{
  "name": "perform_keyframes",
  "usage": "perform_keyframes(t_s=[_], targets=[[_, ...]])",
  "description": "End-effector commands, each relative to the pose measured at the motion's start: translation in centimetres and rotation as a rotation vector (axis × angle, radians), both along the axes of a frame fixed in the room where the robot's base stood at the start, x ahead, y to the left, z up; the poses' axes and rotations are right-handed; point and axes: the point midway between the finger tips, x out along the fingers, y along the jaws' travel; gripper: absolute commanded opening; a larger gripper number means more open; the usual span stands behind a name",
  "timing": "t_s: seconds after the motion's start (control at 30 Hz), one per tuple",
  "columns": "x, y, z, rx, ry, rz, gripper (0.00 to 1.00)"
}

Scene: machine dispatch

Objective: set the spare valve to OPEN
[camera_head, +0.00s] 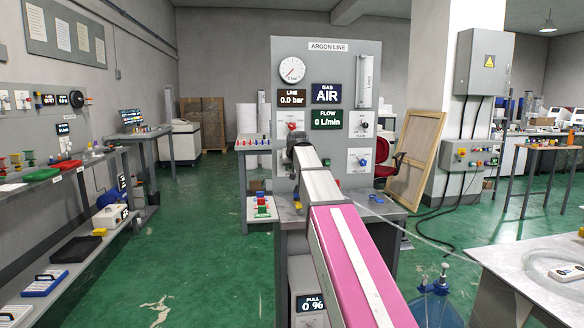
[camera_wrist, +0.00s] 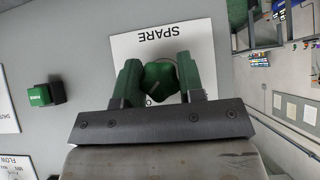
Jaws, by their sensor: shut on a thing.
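The spare valve is a dark green knob (camera_wrist: 160,78) on a white plate (camera_wrist: 200,42) marked SPARE, seen upside down in the wrist view. My gripper (camera_wrist: 160,72) has its two green fingers on either side of the knob, shut on it. A short line mark shows on the knob's face, but the plate's position markings are mostly hidden by the gripper. In the head view my gripper (camera_head: 292,150) is at the lower left of the grey ARGON LINE panel (camera_head: 326,75), and my arm hides the spare valve there.
A red knob (camera_head: 292,126) sits just above my gripper. A black flow knob (camera_head: 363,125) and a blue knob (camera_head: 362,161) are on the panel's right side. A small green block-like fitting (camera_wrist: 40,95) juts out beside the SPARE plate. The displays read AIR, 0.0 bar and 0 L/min.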

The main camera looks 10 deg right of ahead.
Motion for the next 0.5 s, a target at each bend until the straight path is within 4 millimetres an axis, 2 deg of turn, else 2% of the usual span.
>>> perform_keyframes(t_s=[0.4, 0.43, 0.5], targets=[[-0.06, 0.04, -0.06, 0.009, 0.002, -0.001, 0.12], [-0.06, 0.03, -0.06, 0.009, 0.002, -0.001, 0.39], [-0.05, 0.03, -0.06, 0.008, 0.001, 0.000, 0.61]])
